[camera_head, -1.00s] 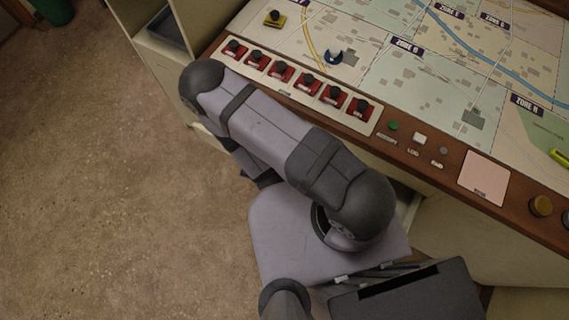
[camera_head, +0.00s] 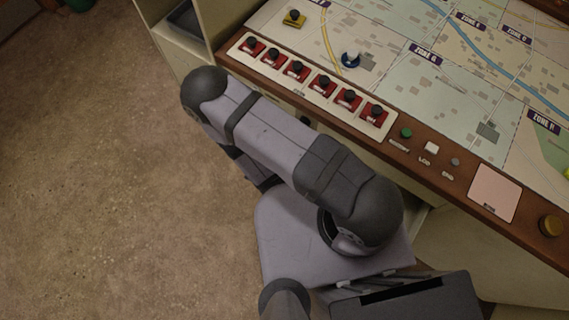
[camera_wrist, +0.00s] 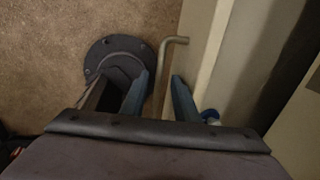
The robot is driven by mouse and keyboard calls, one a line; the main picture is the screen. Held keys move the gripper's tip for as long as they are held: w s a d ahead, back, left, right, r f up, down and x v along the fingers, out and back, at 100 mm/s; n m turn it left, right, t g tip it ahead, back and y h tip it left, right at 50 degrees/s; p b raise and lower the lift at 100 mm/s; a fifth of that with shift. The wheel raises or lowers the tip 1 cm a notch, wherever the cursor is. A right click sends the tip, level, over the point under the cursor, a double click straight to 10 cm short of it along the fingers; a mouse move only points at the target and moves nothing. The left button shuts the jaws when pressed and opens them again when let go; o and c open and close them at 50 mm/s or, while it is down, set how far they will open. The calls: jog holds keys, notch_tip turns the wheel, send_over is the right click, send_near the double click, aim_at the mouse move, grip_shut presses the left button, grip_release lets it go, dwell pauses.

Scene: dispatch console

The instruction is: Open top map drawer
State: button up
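In the wrist view, a metal bar handle (camera_wrist: 166,62) with a bent end stands out from a pale cream front panel (camera_wrist: 197,45), seemingly the map drawer's. My gripper (camera_wrist: 162,77) has its two blue-grey fingers apart, one on each side of the bar. A gap shows between the bar and the fingers, so they do not look closed on it. I cannot tell which drawer this is or how far out it stands. In the head view, my arm hides my gripper and the handle.
The console's wooden edge (camera_head: 440,186) runs above the drawers, with a row of red switches (camera_head: 323,83) and a pale pink pad (camera_head: 494,192). An open cubby (camera_head: 187,22) stands at upper left. The floor (camera_head: 110,170) at left is clear. A small blue item (camera_wrist: 210,115) shows beside the right finger.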

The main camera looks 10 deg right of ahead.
notch_tip(320, 180, up, 7)
jog(key=s+a+p, duration=0.1)
jog(key=p, duration=0.4)
